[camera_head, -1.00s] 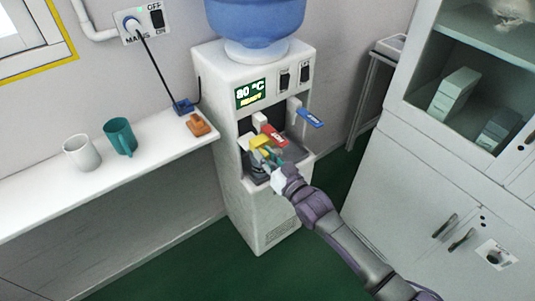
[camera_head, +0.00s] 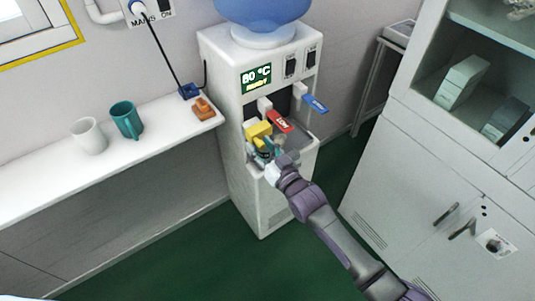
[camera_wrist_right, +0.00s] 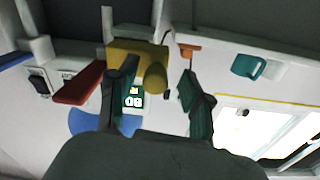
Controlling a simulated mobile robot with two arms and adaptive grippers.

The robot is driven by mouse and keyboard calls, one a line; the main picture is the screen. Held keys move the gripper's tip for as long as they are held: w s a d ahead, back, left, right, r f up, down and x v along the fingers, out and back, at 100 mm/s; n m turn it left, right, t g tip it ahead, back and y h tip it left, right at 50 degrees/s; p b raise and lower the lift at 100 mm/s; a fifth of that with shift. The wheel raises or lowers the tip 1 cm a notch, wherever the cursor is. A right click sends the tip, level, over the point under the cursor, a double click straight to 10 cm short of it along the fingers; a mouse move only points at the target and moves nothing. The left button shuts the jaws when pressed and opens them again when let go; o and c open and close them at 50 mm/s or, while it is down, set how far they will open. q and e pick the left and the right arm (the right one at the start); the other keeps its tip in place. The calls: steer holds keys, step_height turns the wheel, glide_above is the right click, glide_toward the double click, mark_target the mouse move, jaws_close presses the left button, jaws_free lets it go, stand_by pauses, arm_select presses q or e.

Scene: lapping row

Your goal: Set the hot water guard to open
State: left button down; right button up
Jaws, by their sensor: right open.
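The yellow hot water guard (camera_head: 259,131) sits at the front of the white water dispenser (camera_head: 225,100), beside the red lever (camera_head: 280,121). In the right wrist view, which looks upside down, the guard (camera_wrist_right: 128,50) has a rounded yellow knob (camera_wrist_right: 156,78). My right gripper (camera_head: 266,150) is just in front of and below the guard. In the wrist view its dark green fingers (camera_wrist_right: 158,88) are apart, one on each side of the knob; I cannot tell whether they touch it. Part of the guard is hidden behind a finger. My left gripper is out of view.
A blue lever (camera_head: 314,103) is right of the red one. The display (camera_head: 256,78) reads 80 °C. A shelf (camera_head: 50,178) at left holds a white mug (camera_head: 89,137), a teal mug (camera_head: 127,120) and an orange item (camera_head: 204,108). A cabinet (camera_head: 420,170) stands at right.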

steer(key=v, duration=1.1)
steer(key=shift+s+d, duration=0.2)
steer(key=shift+s, duration=0.05)
